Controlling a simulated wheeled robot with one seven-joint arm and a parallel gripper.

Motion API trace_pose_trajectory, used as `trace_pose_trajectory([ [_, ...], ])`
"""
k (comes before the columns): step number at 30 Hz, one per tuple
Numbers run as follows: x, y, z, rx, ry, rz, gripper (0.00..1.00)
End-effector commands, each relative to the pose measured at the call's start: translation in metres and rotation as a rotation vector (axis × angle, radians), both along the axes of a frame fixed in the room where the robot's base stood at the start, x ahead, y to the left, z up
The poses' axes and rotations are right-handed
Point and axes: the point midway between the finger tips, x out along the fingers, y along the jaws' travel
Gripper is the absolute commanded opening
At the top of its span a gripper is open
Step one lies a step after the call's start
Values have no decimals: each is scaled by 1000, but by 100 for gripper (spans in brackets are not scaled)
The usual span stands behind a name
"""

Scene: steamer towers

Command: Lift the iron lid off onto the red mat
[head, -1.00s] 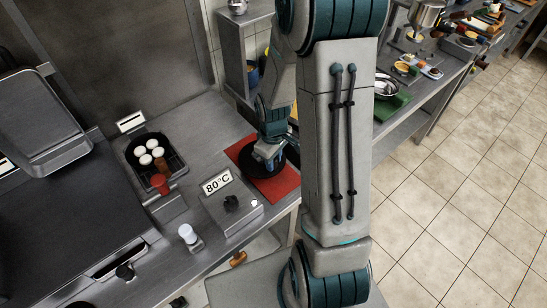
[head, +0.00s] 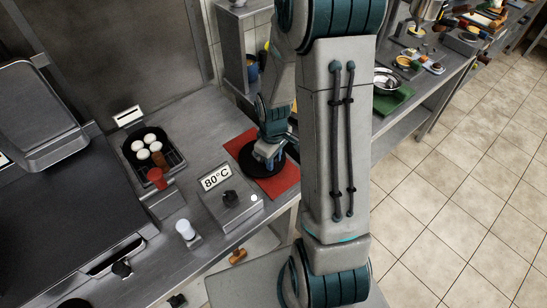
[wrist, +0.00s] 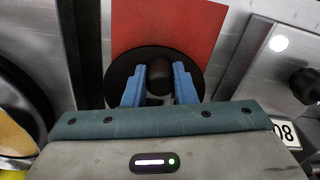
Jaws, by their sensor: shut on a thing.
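The black iron lid (head: 247,164) is a round disc lying on or just over the red mat (head: 286,180); whether it touches the mat is hard to tell. My gripper (head: 267,160) is above the lid, pointing down at it. In the wrist view my gripper's two blue fingers (wrist: 159,88) are shut on the lid's dark round knob (wrist: 160,76). The lid (wrist: 121,72) shows around the knob there, with the red mat (wrist: 185,22) beyond and beside it. My forearm hides part of the mat in the head view.
A black pan with white round pieces (head: 151,141) stands to the left on the steel counter. A control box reading 80°C (head: 229,204) sits in front of the mat. A white-topped shaker (head: 186,231) is nearer. A steel shelf (head: 241,62) stands behind.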

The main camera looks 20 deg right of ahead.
Motion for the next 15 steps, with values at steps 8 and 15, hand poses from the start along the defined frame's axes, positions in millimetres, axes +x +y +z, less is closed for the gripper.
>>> trace_pose_trajectory([
  [8, 0, 0, -5, 0, 0, 0, 0],
  [15, 0, 0, -5, 0, 0, 0, 50],
])
